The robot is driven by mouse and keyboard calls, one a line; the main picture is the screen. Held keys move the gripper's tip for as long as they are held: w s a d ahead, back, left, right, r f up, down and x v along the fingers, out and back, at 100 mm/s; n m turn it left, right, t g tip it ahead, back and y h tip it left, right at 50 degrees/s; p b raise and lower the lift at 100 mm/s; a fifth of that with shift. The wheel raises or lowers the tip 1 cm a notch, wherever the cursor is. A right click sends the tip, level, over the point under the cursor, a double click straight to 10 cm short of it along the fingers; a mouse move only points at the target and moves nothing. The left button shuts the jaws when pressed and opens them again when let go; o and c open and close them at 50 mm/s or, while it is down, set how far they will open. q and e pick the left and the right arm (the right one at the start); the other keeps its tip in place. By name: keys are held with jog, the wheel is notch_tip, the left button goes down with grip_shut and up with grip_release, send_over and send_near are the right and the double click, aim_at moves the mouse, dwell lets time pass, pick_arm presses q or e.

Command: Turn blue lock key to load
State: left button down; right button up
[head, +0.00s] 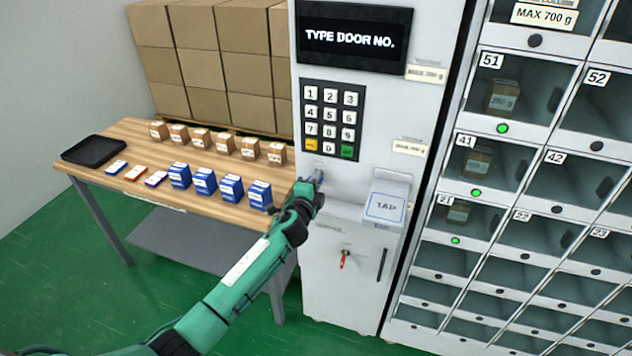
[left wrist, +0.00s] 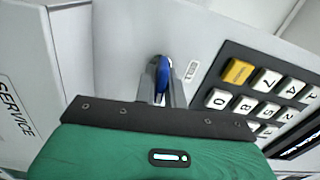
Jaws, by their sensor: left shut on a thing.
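The blue lock key (left wrist: 163,76) sits in the panel below the keypad, seen in the left wrist view. It stands upright in that picture, between the two fingers of my left gripper (left wrist: 161,88), which is shut on it. In the head view my left gripper (head: 314,184) reaches the front of the machine just under the keypad, and the key is mostly hidden by it. A small label lies beside the key, too small to read. My right gripper is in neither view.
The keypad (head: 333,120) and a display (head: 351,38) reading "TYPE DOOR NO." are above. A tap pad (head: 385,207) is right of my gripper, and a red key (head: 344,259) is below. Lockers stand right; a wooden table (head: 140,130) with boxes stands left.

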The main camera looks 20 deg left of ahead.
pick_arm(q)
jog(key=shift+f+m, duration=0.1)
jog(key=shift+m, duration=0.5)
jog(key=c, duration=1.5)
grip_release()
jog(key=s+b, duration=0.1)
jog(key=s, duration=0.6)
jog(key=s+b, duration=0.1)
jog(key=s, duration=0.6)
jog(key=shift+a, duration=0.2)
jog(key=shift+w, duration=0.1)
